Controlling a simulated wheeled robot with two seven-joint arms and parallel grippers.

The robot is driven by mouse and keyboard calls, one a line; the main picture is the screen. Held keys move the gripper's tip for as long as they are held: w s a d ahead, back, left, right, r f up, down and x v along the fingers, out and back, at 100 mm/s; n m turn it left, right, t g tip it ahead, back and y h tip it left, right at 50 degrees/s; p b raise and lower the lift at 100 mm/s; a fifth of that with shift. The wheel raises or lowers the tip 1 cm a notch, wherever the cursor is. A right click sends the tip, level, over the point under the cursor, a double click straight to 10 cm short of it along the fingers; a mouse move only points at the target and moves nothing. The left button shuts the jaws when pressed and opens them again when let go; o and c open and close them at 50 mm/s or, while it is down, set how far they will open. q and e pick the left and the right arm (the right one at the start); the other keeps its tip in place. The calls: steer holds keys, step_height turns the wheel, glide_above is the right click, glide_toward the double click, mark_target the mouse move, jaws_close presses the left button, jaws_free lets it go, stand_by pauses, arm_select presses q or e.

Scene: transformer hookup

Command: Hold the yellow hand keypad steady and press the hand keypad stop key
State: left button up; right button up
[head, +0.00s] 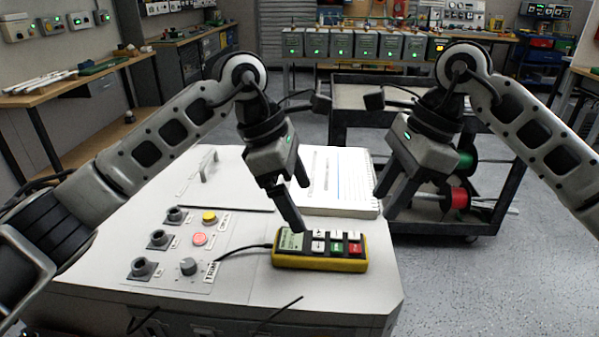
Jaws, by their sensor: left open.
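The yellow hand keypad (320,264) lies flat on the white cabinet top near its front right, with a small display at left and several keys at right. A red key (354,248) sits at its lower right beside a green key (337,247); their labels are too small to read. My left gripper (301,208) is open and points down, one finger reaching to the keypad's upper edge near the display; I cannot tell whether it touches. My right gripper (415,200) is open and empty, up and to the right of the keypad, beyond the cabinet's right edge.
A notebook (338,180) lies behind the keypad. A cable runs left from the keypad. A dark cart (350,97) with spools stands behind.

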mark_target(322, 243)
arm_select(q)
steer(key=x, duration=1)
steer(key=shift+d+f, duration=0.1)
steer(key=shift+f, duration=0.3)
steer(key=shift+c, duration=0.3)
steer(key=c, duration=1)
steer(key=shift+c, duration=1.4)
arm_select(e)
steer(key=shift+c, duration=0.6)
jaws_close()
arm_select(q)
steer(key=shift+r, duration=0.1)
